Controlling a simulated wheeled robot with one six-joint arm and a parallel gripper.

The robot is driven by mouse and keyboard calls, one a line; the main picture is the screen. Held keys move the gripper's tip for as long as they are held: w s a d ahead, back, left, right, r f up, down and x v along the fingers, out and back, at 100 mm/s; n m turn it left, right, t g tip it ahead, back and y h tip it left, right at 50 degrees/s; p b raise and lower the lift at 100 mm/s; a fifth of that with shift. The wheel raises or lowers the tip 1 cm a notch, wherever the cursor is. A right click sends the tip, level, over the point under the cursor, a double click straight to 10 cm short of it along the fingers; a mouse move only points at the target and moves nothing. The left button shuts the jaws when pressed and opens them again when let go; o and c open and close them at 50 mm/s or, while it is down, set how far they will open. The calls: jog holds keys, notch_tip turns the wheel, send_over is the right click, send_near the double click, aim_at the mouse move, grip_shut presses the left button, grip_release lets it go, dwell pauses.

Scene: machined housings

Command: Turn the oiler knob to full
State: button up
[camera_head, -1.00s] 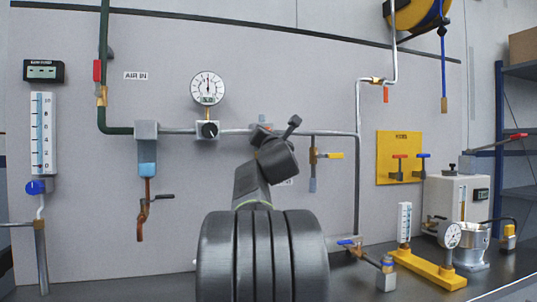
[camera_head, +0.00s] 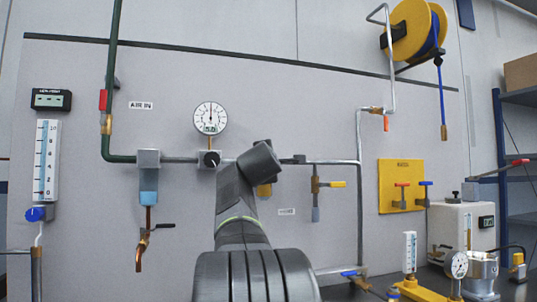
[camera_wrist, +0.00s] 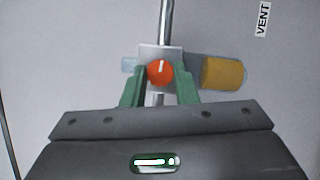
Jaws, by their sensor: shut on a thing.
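The oiler knob (camera_wrist: 159,72) is orange-red and round with a white mark, which points toward the top of the wrist view. It sits on a pale oiler block (camera_wrist: 160,50) on a metal pipe. The oiler's amber bowl (camera_wrist: 222,73) sticks out to the right there. In the head view the bowl (camera_head: 264,190) shows beside my arm, and my arm hides the knob. My gripper (camera_wrist: 160,76) has its two green fingers on either side of the knob, shut on it. The exact contact at the fingertips is hard to see.
A round gauge (camera_head: 211,117) with a black regulator knob (camera_head: 211,159) is left of my arm. A VENT label (camera_wrist: 262,19) is on the wall.

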jog(key=shift+w+d+r+m+g+y+p, duration=0.15)
jog(key=shift+m+g+y+p, duration=0.65)
jog(key=shift+m+p, duration=2.1)
jog(key=shift+s+d+r+m+g+y+p, duration=0.1)
jog(key=shift+m+g+y+p, duration=0.8)
jog(key=shift+p, duration=3.35)
jog(key=shift+w+d+r+m+g+y+p, duration=0.25)
jog(key=shift+m+g+p, duration=0.75)
jog(key=shift+m+p, duration=2.2)
jog(key=shift+s+a+f+p, duration=0.15)
jog(key=shift+s+a+p, duration=0.1)
jog(key=shift+p, duration=0.2)
jog(key=o, duration=1)
jog(key=shift+w, duration=0.1)
jog(key=v, duration=0.7)
jog(key=b+v, duration=0.1)
jog(key=v, duration=0.6)
jog(key=shift+d, duration=0.2)
jog(key=shift+w, duration=0.2)
